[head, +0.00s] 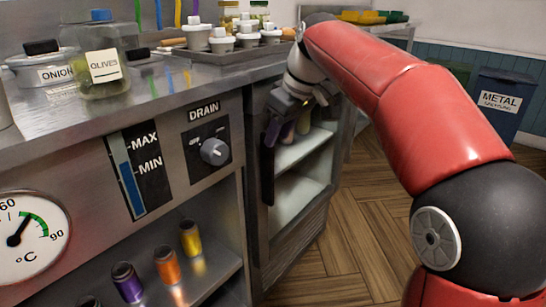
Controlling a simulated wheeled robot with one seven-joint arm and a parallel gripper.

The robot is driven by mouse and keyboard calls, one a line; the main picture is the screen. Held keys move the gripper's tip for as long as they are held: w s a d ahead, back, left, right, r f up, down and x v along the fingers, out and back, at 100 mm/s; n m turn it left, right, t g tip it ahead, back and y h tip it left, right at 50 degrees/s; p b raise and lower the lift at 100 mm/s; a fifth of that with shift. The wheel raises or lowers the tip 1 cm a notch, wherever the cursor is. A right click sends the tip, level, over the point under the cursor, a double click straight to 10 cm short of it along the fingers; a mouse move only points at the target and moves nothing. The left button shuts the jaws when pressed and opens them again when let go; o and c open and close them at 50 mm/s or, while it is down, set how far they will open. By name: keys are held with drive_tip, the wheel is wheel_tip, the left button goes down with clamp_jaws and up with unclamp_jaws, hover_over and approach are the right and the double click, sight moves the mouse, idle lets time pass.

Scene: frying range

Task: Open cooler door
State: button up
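The cooler (296,194) is under the steel counter, right of the drain panel, with pale shelves and a few small items showing inside. A dark upright edge (265,180) runs down its left side. I cannot tell whether the door is clear glass or stands open. My gripper (287,122) is at the upper part of the cooler front, pointing down and left. One dark finger shows close to the upright edge. The other finger is unclear, so I cannot tell whether the gripper holds anything or touches the door.
The drain panel with its knob (214,151) and a round temperature gauge (27,236) are at left. Jars, including olives (103,62), and a tray of white pots (222,47) stand on the counter. Wooden floor (355,235) is open at right, before a metal recycling bin (497,100).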

drive_tip(key=b+x, duration=0.1)
drive_tip(key=x, duration=0.6)
drive_tip(key=shift+c, duration=0.5)
clamp_jaws()
